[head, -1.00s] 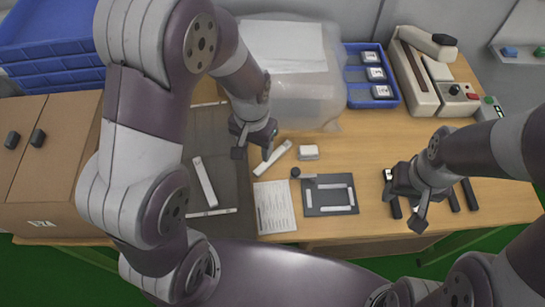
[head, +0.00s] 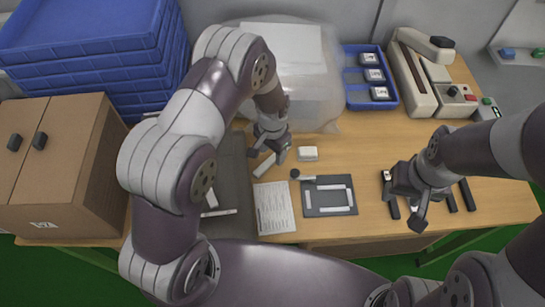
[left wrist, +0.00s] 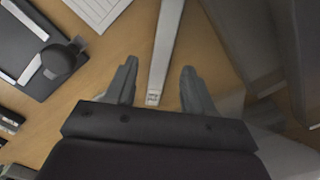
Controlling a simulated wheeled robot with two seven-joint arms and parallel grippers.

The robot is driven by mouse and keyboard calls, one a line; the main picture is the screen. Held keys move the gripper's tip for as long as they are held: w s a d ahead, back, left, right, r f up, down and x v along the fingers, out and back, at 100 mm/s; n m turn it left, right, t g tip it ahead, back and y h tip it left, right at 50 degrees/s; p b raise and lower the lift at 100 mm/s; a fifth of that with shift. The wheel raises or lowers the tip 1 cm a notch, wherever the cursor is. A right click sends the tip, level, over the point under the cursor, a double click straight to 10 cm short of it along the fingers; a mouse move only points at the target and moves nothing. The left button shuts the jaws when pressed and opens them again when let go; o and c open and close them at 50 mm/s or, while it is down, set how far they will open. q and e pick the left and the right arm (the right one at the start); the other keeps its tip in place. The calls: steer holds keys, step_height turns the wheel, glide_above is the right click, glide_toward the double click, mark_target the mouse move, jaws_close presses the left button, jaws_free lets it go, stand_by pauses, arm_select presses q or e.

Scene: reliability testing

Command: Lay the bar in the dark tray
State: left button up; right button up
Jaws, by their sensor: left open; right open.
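The white bar (head: 264,165) lies on the wooden table, right of a wide dark tray-like surface (head: 238,170) that holds other white bars (head: 218,212). My left gripper (head: 268,156) is open over the bar's far end. In the left wrist view the bar (left wrist: 167,40) runs between the spread fingers (left wrist: 159,70), its near end showing; contact cannot be told. A smaller dark plate (head: 315,211) with white strips along its sides lies to the right. My left arm hides much of the wide dark surface. My right gripper (head: 402,203) is open over black pieces on the right.
A printed sheet (head: 274,208) lies between the two dark surfaces. A small white block (head: 307,154) and a dark round knob (head: 295,174) are near the plate. A clear bag (head: 310,90), a blue bin (head: 352,101), stacked blue crates (head: 85,60) and cardboard boxes (head: 60,170) surround the area.

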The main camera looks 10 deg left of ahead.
mark_target(272, 159)
arm_select(q)
step_height(272, 159, down, 2)
steer(key=shift+f, duration=0.1)
jaws_close()
